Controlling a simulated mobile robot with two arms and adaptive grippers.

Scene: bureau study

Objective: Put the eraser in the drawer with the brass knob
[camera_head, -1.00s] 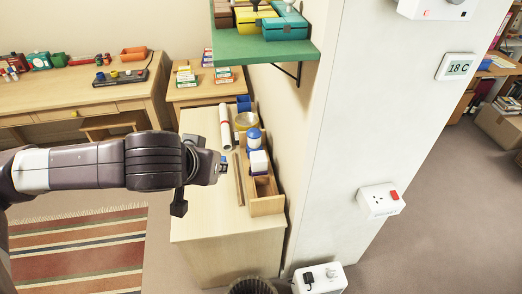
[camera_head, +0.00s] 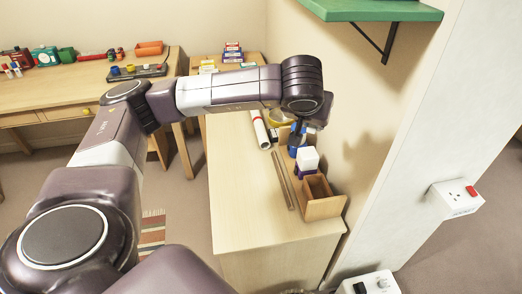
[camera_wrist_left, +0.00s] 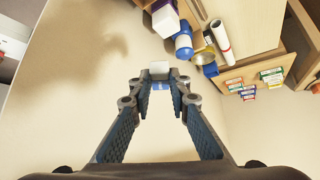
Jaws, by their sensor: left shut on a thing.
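My left gripper (camera_head: 302,129) hangs over the back of the wooden cabinet top, near the wall. In the left wrist view its fingers (camera_wrist_left: 159,88) are shut on a small white and blue block, which looks like the eraser (camera_wrist_left: 158,69). The eraser is held at the fingertips; I cannot make it out in the head view. A small yellowish knob (camera_head: 87,111), perhaps the brass one, shows on the desk's front at the left, far from the gripper. The drawer there looks shut. My right gripper is not in view.
On the cabinet top (camera_head: 240,190) are an open wooden box (camera_head: 322,207), a white block (camera_head: 307,157), a rolled paper (camera_head: 260,130) and a yellow ring-shaped thing (camera_head: 281,117). A blue cylinder (camera_wrist_left: 183,42) lies near the gripper. A green shelf (camera_head: 385,11) overhangs at right.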

